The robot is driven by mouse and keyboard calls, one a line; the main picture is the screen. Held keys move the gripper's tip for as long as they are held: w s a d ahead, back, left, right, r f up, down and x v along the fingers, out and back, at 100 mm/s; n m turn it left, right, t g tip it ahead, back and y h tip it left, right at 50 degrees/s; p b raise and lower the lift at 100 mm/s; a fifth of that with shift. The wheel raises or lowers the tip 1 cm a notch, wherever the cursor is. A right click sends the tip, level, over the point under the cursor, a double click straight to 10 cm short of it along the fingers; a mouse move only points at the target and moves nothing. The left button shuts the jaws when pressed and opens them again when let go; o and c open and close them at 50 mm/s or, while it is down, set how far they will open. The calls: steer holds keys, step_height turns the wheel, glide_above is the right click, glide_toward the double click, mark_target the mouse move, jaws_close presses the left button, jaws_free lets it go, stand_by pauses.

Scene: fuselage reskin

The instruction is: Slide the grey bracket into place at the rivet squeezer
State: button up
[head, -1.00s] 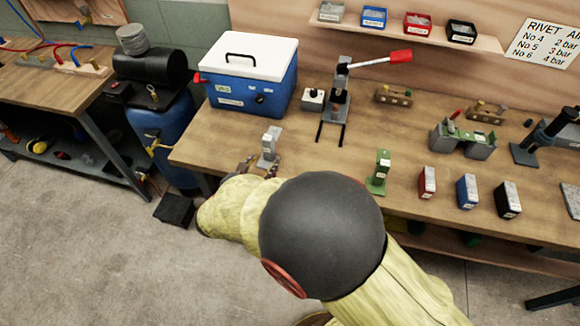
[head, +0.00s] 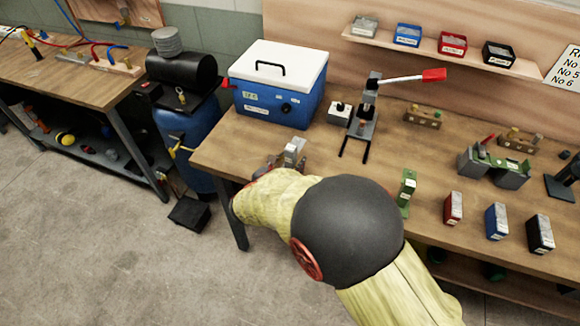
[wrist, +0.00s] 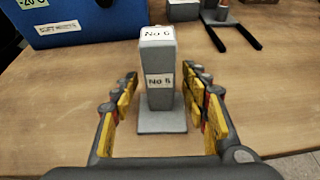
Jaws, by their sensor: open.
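The grey bracket (wrist: 158,85), labelled No 6, stands upright on its flat base on the wooden bench. In the wrist view it is between the open fingers of my gripper (wrist: 160,105), with a gap on each side. In the head view the bracket (head: 292,153) shows at the bench's front left, and my gripper (head: 280,160) is mostly hidden behind my arm. The rivet squeezer (head: 366,105), with a red-ended lever, stands farther back and right. Two dark parallel rails (head: 355,147) run from its base toward the front; they also show in the wrist view (wrist: 232,35).
A blue cool box (head: 270,95) with a white lid stands behind the bracket. A small grey box (head: 340,114) sits left of the squeezer. Green (head: 406,188), red (head: 453,208), blue (head: 496,221) and black (head: 540,234) pieces stand along the right front. The bench between bracket and rails is clear.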

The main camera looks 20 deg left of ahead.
steer(key=shift+c, duration=0.2)
jaws_close()
stand_by(0.3)
steer(key=shift+r, duration=0.1)
